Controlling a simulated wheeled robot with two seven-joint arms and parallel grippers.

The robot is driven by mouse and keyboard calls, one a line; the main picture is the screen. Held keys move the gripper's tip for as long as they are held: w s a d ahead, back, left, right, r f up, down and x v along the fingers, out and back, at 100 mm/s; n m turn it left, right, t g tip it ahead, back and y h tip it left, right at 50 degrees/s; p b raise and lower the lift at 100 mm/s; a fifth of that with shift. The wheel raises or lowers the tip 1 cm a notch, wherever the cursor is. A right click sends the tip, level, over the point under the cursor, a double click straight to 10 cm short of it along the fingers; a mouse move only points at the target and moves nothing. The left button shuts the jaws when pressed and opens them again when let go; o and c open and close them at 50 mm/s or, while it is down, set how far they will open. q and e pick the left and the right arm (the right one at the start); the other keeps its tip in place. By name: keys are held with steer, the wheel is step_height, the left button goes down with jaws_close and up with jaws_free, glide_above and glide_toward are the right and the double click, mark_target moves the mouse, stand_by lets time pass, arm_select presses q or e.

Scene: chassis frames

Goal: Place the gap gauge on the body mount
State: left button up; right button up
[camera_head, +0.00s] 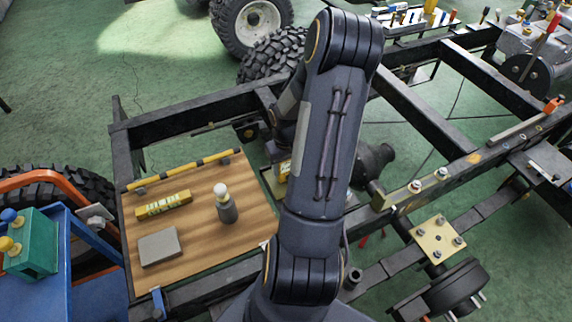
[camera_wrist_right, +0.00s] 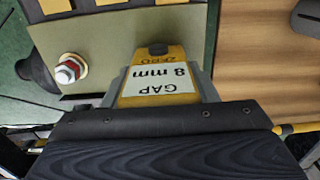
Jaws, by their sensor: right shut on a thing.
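The gap gauge (camera_wrist_right: 158,82) is a yellow block with a white label reading "GAP 8 mm". My right gripper (camera_wrist_right: 162,94) is shut on it in the right wrist view. A pale greenish plate (camera_wrist_right: 98,45) with a bolt and yellow pads lies just beyond the gauge. It looks like the body mount, but I cannot tell whether the gauge touches it. In the head view my right arm hides most of this area. A small yellow patch (camera_head: 284,170) shows beside the arm; I cannot tell if it is gauge or pad. My left gripper is not in view.
A wooden board (camera_head: 195,205) on the black chassis frame (camera_head: 195,112) carries a yellow block (camera_head: 164,204), a grey pad (camera_head: 160,247), a dark cylinder (camera_head: 227,208) and a striped bar (camera_head: 185,169). A square bolted plate (camera_head: 437,239) lies at the right. A blue cart (camera_head: 90,245) stands at the left.

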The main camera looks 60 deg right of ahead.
steer(key=shift+f, duration=0.25)
steer(key=shift+f, duration=0.2)
steer(key=o, duration=1)
steer(key=shift+o, duration=0.2)
steer(key=shift+r, duration=0.1)
